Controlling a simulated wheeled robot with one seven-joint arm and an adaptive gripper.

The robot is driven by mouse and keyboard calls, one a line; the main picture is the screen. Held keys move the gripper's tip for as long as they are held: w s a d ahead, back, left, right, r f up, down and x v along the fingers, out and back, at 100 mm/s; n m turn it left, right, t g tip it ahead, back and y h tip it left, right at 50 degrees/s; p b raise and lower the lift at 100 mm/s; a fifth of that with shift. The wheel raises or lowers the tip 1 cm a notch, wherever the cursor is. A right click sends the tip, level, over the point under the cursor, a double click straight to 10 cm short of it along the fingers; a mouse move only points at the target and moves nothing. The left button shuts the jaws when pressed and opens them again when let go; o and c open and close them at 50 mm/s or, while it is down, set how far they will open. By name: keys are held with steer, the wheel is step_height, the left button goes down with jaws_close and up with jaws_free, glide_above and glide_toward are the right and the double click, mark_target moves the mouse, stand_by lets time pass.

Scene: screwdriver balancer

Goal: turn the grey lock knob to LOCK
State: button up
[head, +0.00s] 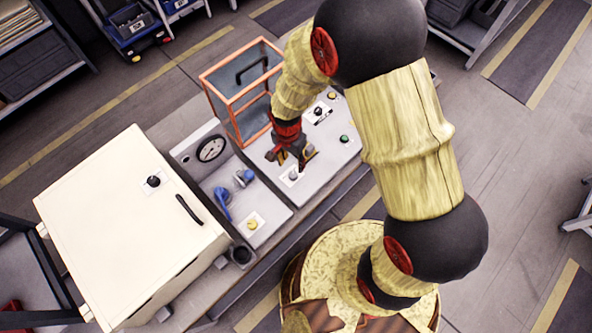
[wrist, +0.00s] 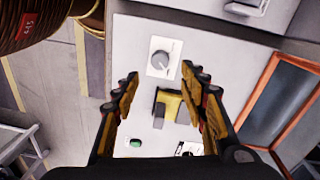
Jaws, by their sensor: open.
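The grey lock knob (wrist: 162,63) sits on a white label plate (wrist: 156,44) on the light grey panel in the wrist view. The lettering on the plate is too small to read, so I cannot tell the knob's setting. In the head view the knob (head: 294,174) shows just below my gripper (head: 287,160). My gripper is open and empty. In the wrist view its fingertips (wrist: 160,75) are spread to the left and right of the knob, with gaps on both sides. I cannot tell their height above the panel.
A yellow and dark block (wrist: 172,105) shows between the fingers. A green button (head: 344,139) and a black knob (head: 318,111) share the panel. An orange-framed clear box (head: 241,121) stands behind. A gauge (head: 211,149), blue valve handles (head: 222,200) and white cabinet (head: 115,235) are left.

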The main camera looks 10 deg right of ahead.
mark_target(293, 174)
steer(key=shift+s+d+f+b, duration=0.1)
steer(key=shift+f+b, duration=0.2)
steer(key=shift+f, duration=3.6)
steer(key=shift+c, duration=1.2)
jaws_close()
